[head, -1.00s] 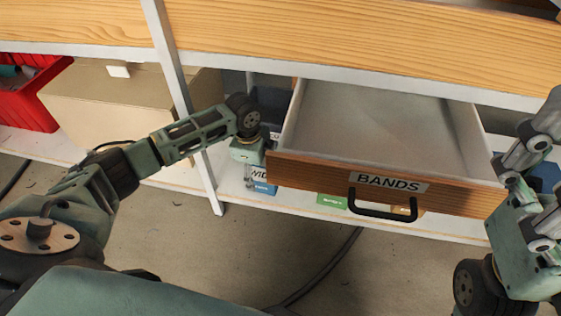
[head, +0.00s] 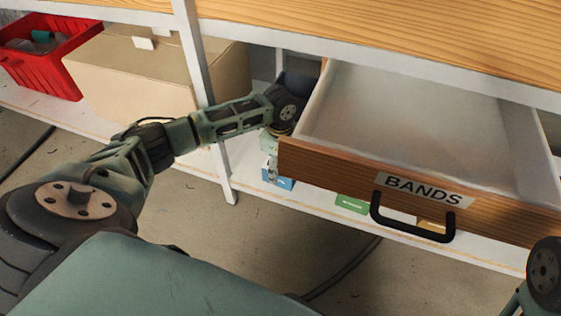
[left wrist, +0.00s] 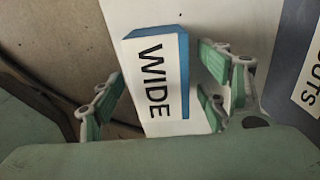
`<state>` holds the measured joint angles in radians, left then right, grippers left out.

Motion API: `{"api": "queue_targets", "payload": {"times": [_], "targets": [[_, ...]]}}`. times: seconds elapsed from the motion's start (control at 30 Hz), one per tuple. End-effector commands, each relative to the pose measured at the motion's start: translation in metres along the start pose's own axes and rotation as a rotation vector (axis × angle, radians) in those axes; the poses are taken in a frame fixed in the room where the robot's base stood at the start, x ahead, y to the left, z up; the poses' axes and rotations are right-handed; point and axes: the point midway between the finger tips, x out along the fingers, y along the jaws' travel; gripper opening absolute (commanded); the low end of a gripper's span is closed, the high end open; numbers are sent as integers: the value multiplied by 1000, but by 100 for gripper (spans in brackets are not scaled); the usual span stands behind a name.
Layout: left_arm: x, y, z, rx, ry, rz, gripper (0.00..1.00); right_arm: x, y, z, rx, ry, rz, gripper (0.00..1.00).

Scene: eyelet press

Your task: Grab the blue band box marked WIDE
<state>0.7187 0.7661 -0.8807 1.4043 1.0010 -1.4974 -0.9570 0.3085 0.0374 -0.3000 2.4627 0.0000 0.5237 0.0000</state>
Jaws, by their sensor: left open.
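The blue box with a white WIDE label (left wrist: 156,82) stands on the white lower shelf in the left wrist view. My left gripper (left wrist: 165,98) is open, with its fingers on either side of the box and a visible gap on the left side; contact on the right is unclear. In the head view the blue box (head: 277,179) shows just below the left corner of the drawer, partly hidden by my left gripper (head: 272,165). My right gripper is out of view; only part of my right arm shows at the lower right.
An open, empty drawer labelled BANDS (head: 420,195) juts out above the shelf. A green box (head: 352,204) and a yellowish box (head: 431,222) sit under it. A shelf post (head: 207,95), a cardboard box (head: 150,80) and a red bin (head: 50,62) are to the left.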

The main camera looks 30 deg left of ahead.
Motion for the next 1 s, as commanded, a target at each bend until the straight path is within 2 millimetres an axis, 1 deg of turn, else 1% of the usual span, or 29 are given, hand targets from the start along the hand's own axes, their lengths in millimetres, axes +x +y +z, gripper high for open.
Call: {"api": "queue_targets", "payload": {"times": [0.03,0.07,0.33,0.93,1.0], "targets": [[6,0,0,0,0,-1,69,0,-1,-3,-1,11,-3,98],[6,0,0,0,0,-1,69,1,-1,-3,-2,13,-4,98],[6,0,0,0,0,0,69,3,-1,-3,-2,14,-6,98],[6,0,0,0,0,0,16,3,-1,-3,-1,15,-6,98],[6,0,0,0,0,0,16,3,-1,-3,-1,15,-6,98]]}}
